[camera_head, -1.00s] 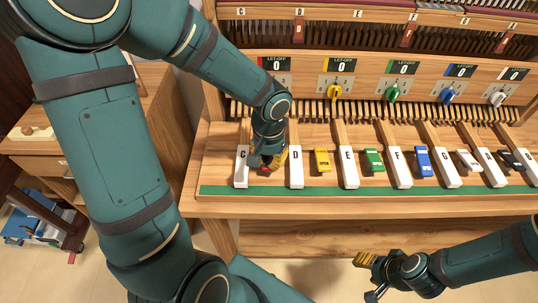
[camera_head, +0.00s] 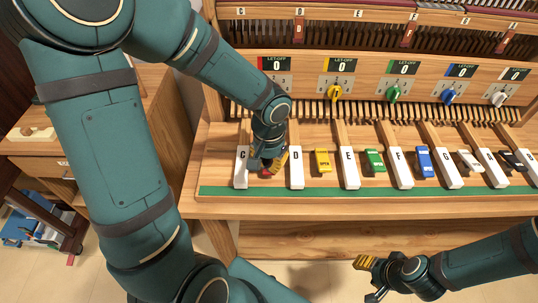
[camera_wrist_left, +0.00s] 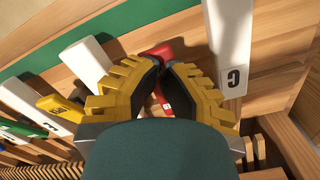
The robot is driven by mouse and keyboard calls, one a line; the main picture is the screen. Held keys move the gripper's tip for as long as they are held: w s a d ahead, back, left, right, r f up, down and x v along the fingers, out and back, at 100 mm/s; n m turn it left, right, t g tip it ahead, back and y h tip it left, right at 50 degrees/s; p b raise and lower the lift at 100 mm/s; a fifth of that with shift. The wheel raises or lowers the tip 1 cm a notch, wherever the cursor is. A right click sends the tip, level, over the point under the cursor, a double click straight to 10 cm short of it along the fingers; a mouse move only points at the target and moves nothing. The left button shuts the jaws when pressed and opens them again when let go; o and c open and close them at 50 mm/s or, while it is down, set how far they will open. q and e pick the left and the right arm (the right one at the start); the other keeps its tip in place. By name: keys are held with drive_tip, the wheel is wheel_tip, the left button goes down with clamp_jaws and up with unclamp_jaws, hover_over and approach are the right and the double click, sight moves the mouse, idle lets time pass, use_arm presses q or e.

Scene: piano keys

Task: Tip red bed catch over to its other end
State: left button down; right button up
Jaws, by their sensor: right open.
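The red catch (camera_wrist_left: 158,52) lies between the white C and D keys. In the left wrist view one end shows beyond my left fingertips, and a labelled part (camera_wrist_left: 166,105) shows between the fingers. My left gripper (camera_wrist_left: 163,64) points down at it with its yellow fingertips close together. Whether they touch or pinch the catch cannot be told. In the head view only a bit of red (camera_head: 265,172) shows under my left gripper (camera_head: 268,163); the rest is hidden. My right gripper (camera_head: 367,278) is open and empty, in front of the bench.
The C key (camera_head: 241,168) and D key (camera_head: 296,168) flank the red catch. Yellow (camera_head: 322,161), green (camera_head: 374,161) and blue (camera_head: 423,161) catches lie further right. A green strip (camera_head: 340,191) runs along the bench front. Panels with knobs stand behind.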

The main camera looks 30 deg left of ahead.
use_arm(q)
drive_tip(key=shift+r+p, duration=2.7)
drive_tip(key=shift+r, duration=0.8)
use_arm(e)
wheel_tip(320, 180, up, 5)
drive_tip(key=shift+r, duration=0.15)
use_arm(q)
drive_tip(key=shift+f, duration=0.1)
